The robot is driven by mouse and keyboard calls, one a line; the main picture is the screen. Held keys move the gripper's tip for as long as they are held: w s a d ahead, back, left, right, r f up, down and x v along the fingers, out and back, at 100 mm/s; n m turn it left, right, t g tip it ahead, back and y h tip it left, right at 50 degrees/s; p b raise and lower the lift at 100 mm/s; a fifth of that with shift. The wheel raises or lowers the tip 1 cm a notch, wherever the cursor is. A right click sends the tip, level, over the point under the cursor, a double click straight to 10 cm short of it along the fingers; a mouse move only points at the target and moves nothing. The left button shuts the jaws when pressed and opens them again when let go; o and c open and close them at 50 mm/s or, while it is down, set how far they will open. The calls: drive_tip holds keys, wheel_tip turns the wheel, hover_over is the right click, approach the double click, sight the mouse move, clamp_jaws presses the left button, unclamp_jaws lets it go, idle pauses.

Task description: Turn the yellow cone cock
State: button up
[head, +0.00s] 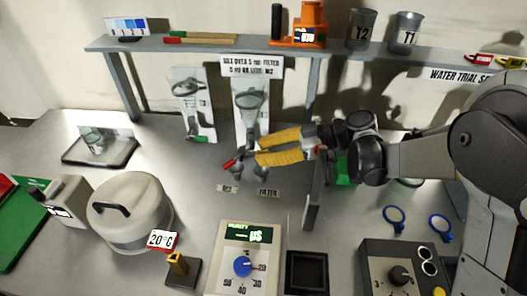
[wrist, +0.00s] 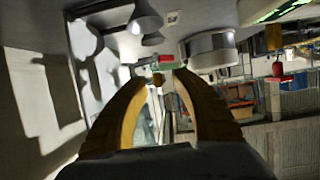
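My gripper (head: 256,151) has two yellow fingers. It reaches in from the right and points left, in front of the right filter panel (head: 245,88). In the wrist view my gripper (wrist: 160,77) is open, with a gap between the fingertips. A small yellow piece (wrist: 158,80), perhaps the yellow cone cock, shows in that gap; I cannot tell whether a finger touches it. Beyond it are a red handle (wrist: 166,59) and a green part. In the head view the red handle (head: 230,163) is just left of the fingertips, and the yellow cock cannot be made out there.
A left panel (head: 188,95) has a green handle (head: 197,138). A shelf (head: 215,45) runs above, its post (head: 314,90) close to my gripper. A round lidded pot (head: 130,208), a brass piece on a dark base (head: 178,264) and a dial box (head: 243,258) stand in front.

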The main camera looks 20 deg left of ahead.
clamp_jaws()
drive_tip(key=shift+r+h+p, duration=0.55)
drive_tip(key=shift+h+p, duration=0.15)
drive_tip(key=shift+p, duration=0.5)
drive_tip(key=shift+a+r+t+h+p, duration=0.15)
drive_tip(key=shift+t+h+p, duration=0.25)
drive_tip(key=shift+h+p, duration=0.4)
unclamp_jaws()
